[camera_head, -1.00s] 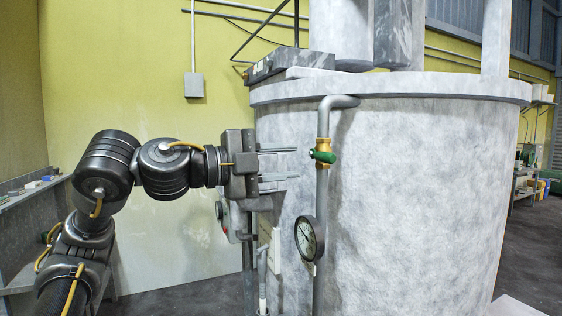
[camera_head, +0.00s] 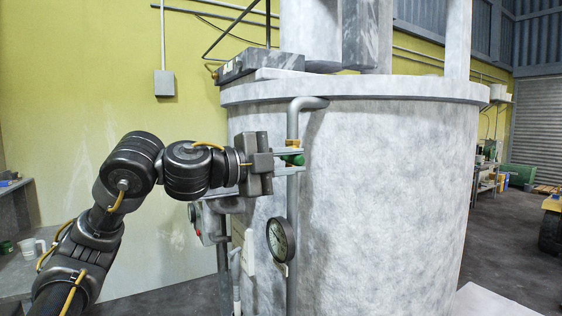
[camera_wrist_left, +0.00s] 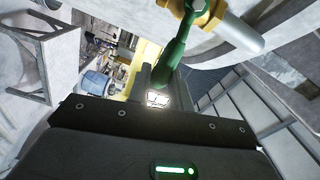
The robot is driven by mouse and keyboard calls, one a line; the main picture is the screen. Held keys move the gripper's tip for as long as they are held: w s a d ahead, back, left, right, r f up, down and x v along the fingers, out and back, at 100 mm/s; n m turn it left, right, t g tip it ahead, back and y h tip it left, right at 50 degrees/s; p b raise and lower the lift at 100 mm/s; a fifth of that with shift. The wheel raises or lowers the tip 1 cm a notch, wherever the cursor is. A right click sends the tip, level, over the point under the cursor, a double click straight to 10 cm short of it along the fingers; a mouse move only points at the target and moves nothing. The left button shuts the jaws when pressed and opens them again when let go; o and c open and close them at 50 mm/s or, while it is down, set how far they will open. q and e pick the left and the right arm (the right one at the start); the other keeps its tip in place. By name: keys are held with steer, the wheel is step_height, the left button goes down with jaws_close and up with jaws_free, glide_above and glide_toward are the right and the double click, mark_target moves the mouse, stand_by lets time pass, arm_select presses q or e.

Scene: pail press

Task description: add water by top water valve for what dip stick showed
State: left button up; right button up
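The top water valve is a brass body on a grey upright pipe (camera_head: 292,122) with a green lever handle (camera_head: 295,160), at the upper left of the big pale vat (camera_head: 390,190). My left gripper (camera_head: 303,161) is at the valve. Its fingers lie above and below the handle with a visible gap between them, so it looks open around it. The left wrist view shows the green handle (camera_wrist_left: 172,58) and brass valve body (camera_wrist_left: 205,12) close in front of the gripper. My right gripper is not in view. No dip stick shows.
A round pressure gauge (camera_head: 280,240) sits on the pipe below the valve. A grey control box (camera_head: 208,222) with buttons stands behind and below my left wrist. A dark slab (camera_head: 258,64) lies on the vat rim.

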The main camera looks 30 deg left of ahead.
arm_select(q)
steer(key=shift+c, duration=0.4)
steer(key=shift+r, duration=0.25)
steer(key=shift+a+r+p, duration=0.15)
steer(key=shift+r+p, duration=0.25)
steer(key=shift+r, duration=0.7)
steer(key=shift+w+a+r, duration=0.1)
steer(key=shift+a+r, duration=0.1)
steer(key=shift+r, duration=0.15)
steer(key=o, duration=0.8)
steer(key=shift+a, duration=0.1)
steer(key=shift+o, duration=0.2)
